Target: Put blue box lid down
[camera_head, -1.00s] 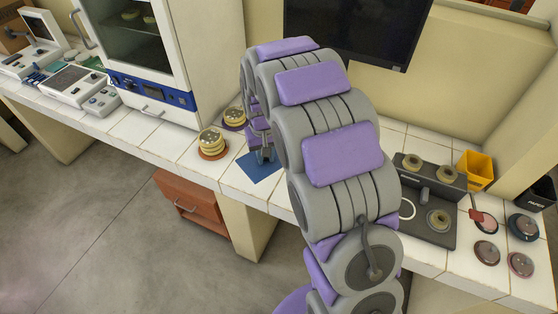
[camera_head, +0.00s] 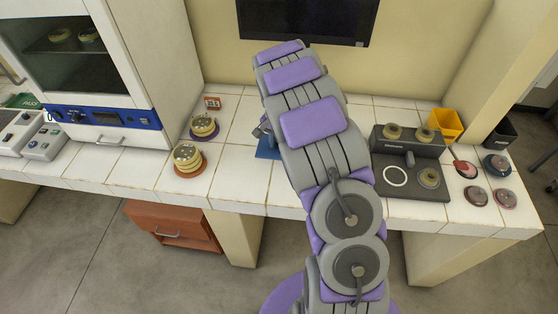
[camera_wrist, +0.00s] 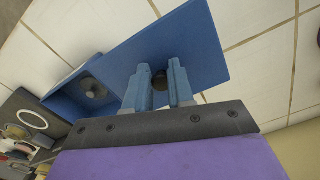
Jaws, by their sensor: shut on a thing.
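The blue box lid (camera_wrist: 197,52) is a flat blue plate with a dark knob (camera_wrist: 159,77) at its middle. In the wrist view my gripper (camera_wrist: 161,72) has its fingers on either side of that knob, shut on it. The blue box (camera_wrist: 62,92) is to the left of the lid, partly covered by it, and a dark round piece (camera_wrist: 92,88) shows inside. In the head view only a corner of blue (camera_head: 267,152) shows beside my arm, which hides my fingers and most of the box. I cannot tell whether the lid touches the counter.
Two stacks of round dishes (camera_head: 187,158) stand on coloured discs to the left on the tiled counter (camera_head: 240,190). An incubator (camera_head: 110,60) is farther left. A dark device (camera_head: 410,180), a yellow bin (camera_head: 446,125) and several discs are at right. White tiles lie bare beyond the lid.

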